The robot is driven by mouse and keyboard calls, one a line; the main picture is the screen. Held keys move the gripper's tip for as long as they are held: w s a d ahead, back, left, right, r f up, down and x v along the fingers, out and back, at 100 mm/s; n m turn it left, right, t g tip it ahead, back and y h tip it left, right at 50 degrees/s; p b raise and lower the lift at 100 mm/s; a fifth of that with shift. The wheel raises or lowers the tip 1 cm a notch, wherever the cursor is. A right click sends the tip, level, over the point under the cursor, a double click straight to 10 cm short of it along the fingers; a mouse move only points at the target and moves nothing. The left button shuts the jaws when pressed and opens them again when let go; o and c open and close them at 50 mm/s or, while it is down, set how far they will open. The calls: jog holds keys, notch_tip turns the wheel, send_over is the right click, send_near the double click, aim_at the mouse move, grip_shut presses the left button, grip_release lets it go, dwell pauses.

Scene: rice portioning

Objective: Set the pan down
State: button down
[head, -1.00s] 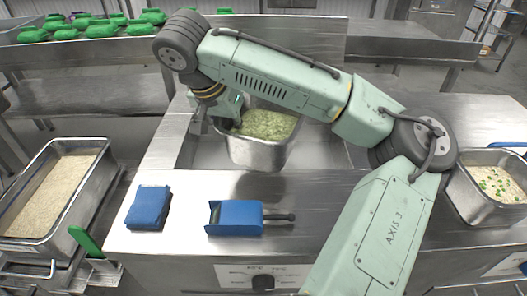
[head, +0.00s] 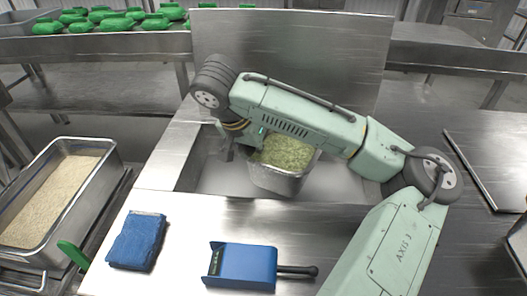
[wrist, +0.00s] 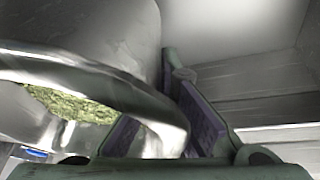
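The pan (head: 277,181) is a deep steel pan with green, grainy food (head: 284,152) in it. In the head view it is upright over or inside a steamy rectangular well in the counter; I cannot tell if its base touches anything. My gripper (head: 243,146) is at the pan's left rim, partly hidden by my arm. In the wrist view the pan's rim (wrist: 95,75) runs between the purple-padded fingers of my gripper (wrist: 165,128), which look closed on it. Some green food shows below the rim.
A blue cloth (head: 137,241) and a blue scoop with a dark handle (head: 245,266) lie on the counter in front of the well. A tray of pale grain (head: 107,165) stands at left. Green containers (head: 115,23) line the back shelf. A flat metal panel (head: 492,165) lies at right.

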aim_at(242, 146)
jog(key=shift+f+p, duration=0.35)
jog(key=shift+f, duration=2.5)
jog(key=shift+f, duration=0.1)
jog(key=shift+f, duration=0.1)
jog(key=c, duration=1.8)
grip_release()
jog(key=v, duration=1.2)
jog(key=shift+b, duration=0.3)
